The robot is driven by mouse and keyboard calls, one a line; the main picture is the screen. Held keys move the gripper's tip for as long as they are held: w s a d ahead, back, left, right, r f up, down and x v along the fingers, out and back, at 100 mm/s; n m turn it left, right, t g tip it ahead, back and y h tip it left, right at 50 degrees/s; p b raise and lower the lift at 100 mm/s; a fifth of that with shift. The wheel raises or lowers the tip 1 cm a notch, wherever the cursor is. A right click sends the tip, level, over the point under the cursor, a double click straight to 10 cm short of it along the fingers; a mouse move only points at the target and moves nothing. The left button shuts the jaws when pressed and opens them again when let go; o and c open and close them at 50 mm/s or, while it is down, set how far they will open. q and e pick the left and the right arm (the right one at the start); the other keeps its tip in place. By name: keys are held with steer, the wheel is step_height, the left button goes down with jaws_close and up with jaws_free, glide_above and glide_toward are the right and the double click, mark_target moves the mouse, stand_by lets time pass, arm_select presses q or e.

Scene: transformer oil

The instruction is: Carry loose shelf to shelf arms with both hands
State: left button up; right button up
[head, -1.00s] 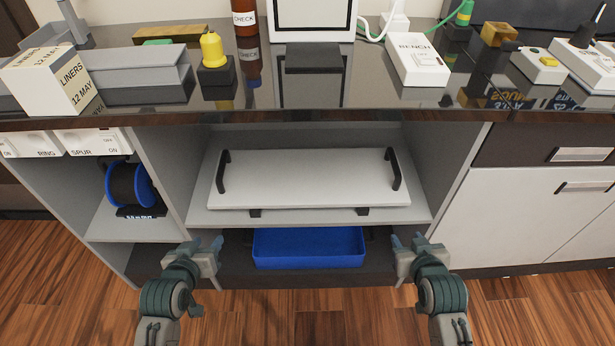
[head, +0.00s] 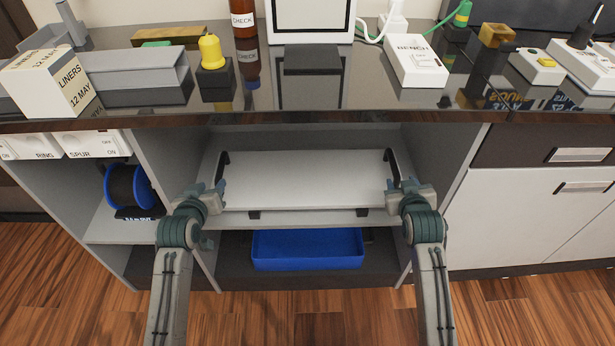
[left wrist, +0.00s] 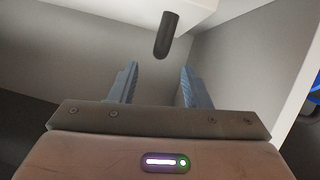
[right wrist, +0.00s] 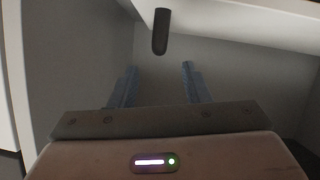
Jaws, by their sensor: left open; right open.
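The loose shelf (head: 303,180) is a white board lying in the middle bay of the cabinet, with a black handle at each end. Its left handle (head: 222,163) and right handle (head: 392,168) stand up from the board. My left gripper (head: 218,188) is open at the left handle's near end. My right gripper (head: 392,188) is open at the right handle's near end. In the left wrist view a dark handle end (left wrist: 166,36) lies ahead, between and beyond the open fingers. The right wrist view shows the same with its handle end (right wrist: 160,32). Neither gripper holds anything. I cannot identify the shelf arms.
A blue tray (head: 307,262) sits on the cabinet floor below the loose shelf. Bay walls stand close outside both grippers. The dark countertop (head: 330,95) overhangs the bay, carrying a bottle, a yellow-topped item and boxes. A blue spool (head: 143,187) is in the left bay.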

mark_target(221, 172)
arm_select(q)
steer(key=x, duration=0.9)
steer(key=shift+w+f, duration=0.15)
arm_select(e)
steer(key=x, duration=0.9)
steer(key=shift+w+f, duration=0.1)
steer(key=shift+w, duration=0.05)
arm_select(q)
jaws_close()
arm_select(e)
jaws_close()
arm_select(q)
steer(key=shift+r, duration=0.2)
arm_select(e)
steer(key=shift+r, duration=0.2)
